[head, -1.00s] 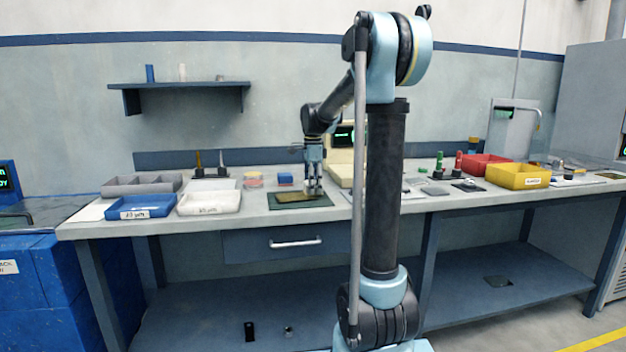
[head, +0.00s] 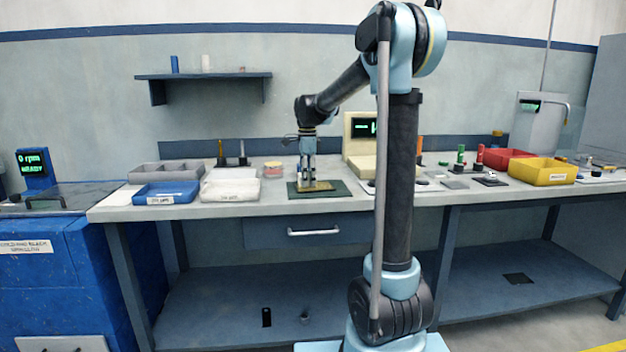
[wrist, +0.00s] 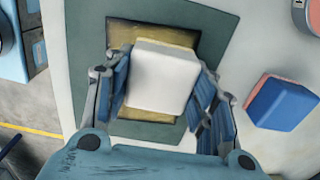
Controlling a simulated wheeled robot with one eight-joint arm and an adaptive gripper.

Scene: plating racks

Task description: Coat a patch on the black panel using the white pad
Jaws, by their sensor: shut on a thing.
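My gripper (wrist: 165,95) is shut on the white pad (wrist: 160,76), a pale block between its two fingers in the wrist view. The pad is over a brass-olive panel (wrist: 125,33), covering its middle; whether they touch is hidden. The panel does not look black. It lies on a dark grey-green mat (wrist: 85,22). In the head view my gripper (head: 307,186) points down over the left part of the panel (head: 331,189), on the green mat (head: 346,194). No coated patch can be made out.
A blue block with a reddish side (wrist: 282,105) lies right of the mat. Blue (head: 165,193) and white (head: 229,191) trays stand left. A cream instrument (head: 362,150) stands behind. Yellow (head: 543,172) and red (head: 507,160) bins are at the right.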

